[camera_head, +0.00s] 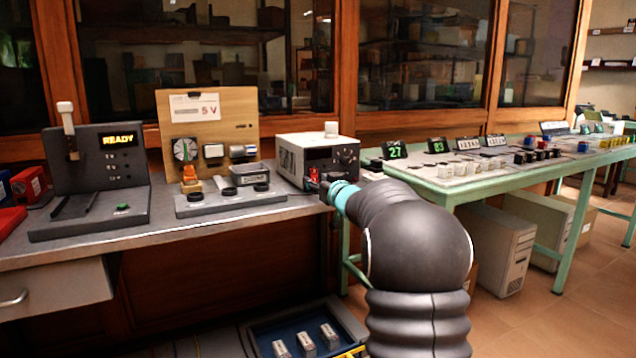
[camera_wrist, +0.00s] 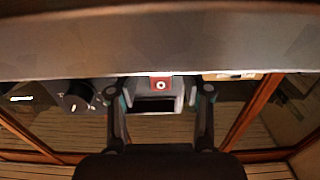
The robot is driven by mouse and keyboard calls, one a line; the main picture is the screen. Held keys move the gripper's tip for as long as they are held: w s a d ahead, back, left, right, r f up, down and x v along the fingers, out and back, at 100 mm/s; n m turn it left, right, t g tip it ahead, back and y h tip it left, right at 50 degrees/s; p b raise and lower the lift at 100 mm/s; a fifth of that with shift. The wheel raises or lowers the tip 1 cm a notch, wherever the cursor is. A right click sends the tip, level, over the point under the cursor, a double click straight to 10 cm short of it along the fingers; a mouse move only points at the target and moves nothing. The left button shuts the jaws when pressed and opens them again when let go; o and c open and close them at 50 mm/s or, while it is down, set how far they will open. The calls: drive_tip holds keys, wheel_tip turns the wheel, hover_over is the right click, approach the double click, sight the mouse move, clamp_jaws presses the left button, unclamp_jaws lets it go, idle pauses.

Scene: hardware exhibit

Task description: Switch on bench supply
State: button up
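The bench supply, a pale grey box with a dark front panel (camera_head: 332,157), stands at the right end of the near workbench. My gripper (camera_head: 326,187) is at its lower front, partly hidden by my arm. In the wrist view my gripper (camera_wrist: 161,98) has its two fingers spread, with a clear gap between them. A small red part with a pale round mark (camera_wrist: 161,84) shows between the fingertips. It looks like a switch, but I cannot tell its position. Whether the fingers touch the panel is unclear.
A wooden 5 V board (camera_head: 245,125) stands left of the supply, behind a grey base with black knobs. A dark device showing READY (camera_head: 95,165) is further left. A green table (camera_head: 470,185) with small displays stands to the right. A black knob (camera_wrist: 77,96) shows in the wrist view.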

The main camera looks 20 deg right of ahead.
clamp_jaws()
drive_tip(key=shift+f+b, duration=0.35)
drive_tip(key=shift+b, duration=0.65)
drive_tip(key=shift+t+b, duration=0.5)
drive_tip(key=shift+b, duration=0.3)
drive_tip(key=shift+r, duration=0.2)
drive_tip(key=shift+o, duration=0.8)
unclamp_jaws()
drive_tip(key=s+f, duration=0.1)
drive_tip(key=s, duration=1.1)
drive_tip(key=shift+d+f, duration=0.15)
